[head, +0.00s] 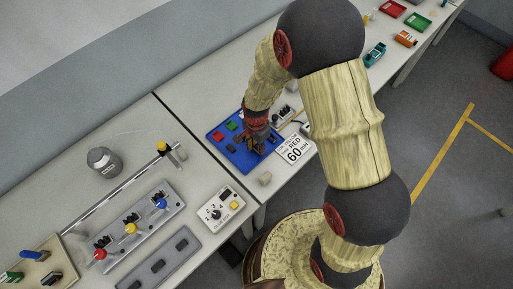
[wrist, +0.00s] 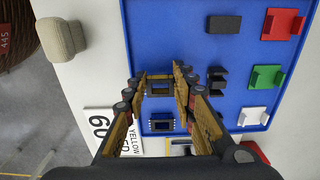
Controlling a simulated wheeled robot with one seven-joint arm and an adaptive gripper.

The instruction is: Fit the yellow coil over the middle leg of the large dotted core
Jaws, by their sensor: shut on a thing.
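My gripper (wrist: 160,85) is shut on a small squarish piece with an opening through it, which I take to be the yellow coil (wrist: 160,76). Only a thin yellowish edge and a dark middle show between the fingertips. A dark core with pale dots (wrist: 161,122) lies on the blue tray (wrist: 150,30), nearer the bottom of the wrist view than the held piece and apart from it in the picture. The height of the coil above the tray is unclear. In the head view my gripper (head: 258,142) is over the tray's right part and hides the core.
A dark E-shaped core (wrist: 217,78), a dark block (wrist: 223,24), and red (wrist: 284,24), green (wrist: 266,78) and white (wrist: 252,117) pieces lie on the tray. A beige block (wrist: 62,38) stands off the tray.

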